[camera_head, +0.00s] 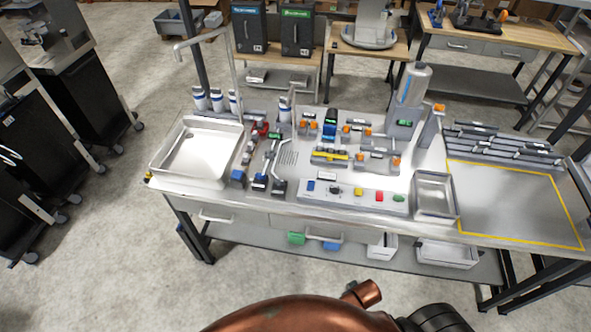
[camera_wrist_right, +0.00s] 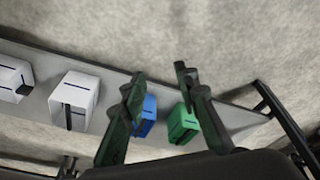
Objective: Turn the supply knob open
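The dispenser bench (camera_head: 230,193) stands ahead in the head view. Its sloped control panel (camera_head: 320,199) carries a blue, a red and a green button, a dark round knob (camera_head: 336,190) and a small yellow knob (camera_head: 358,191). Several orange-handled fittings (camera_head: 313,127) stand behind it, and red valve parts (camera_head: 262,128) sit left of them. I cannot read which one is the supply knob. In the right wrist view my right gripper (camera_wrist_right: 159,75) is open and empty, with the lower shelf's bins behind its fingers. No gripper shows in the head view.
A sink basin (camera_head: 160,167) with a tall tap is at the bench's left, and a metal tray (camera_head: 435,211) is right of the panel. A yellow-outlined area (camera_head: 515,205) farther right is clear. A green bin (camera_wrist_right: 183,124) and a blue bin (camera_wrist_right: 147,112) sit on the lower shelf.

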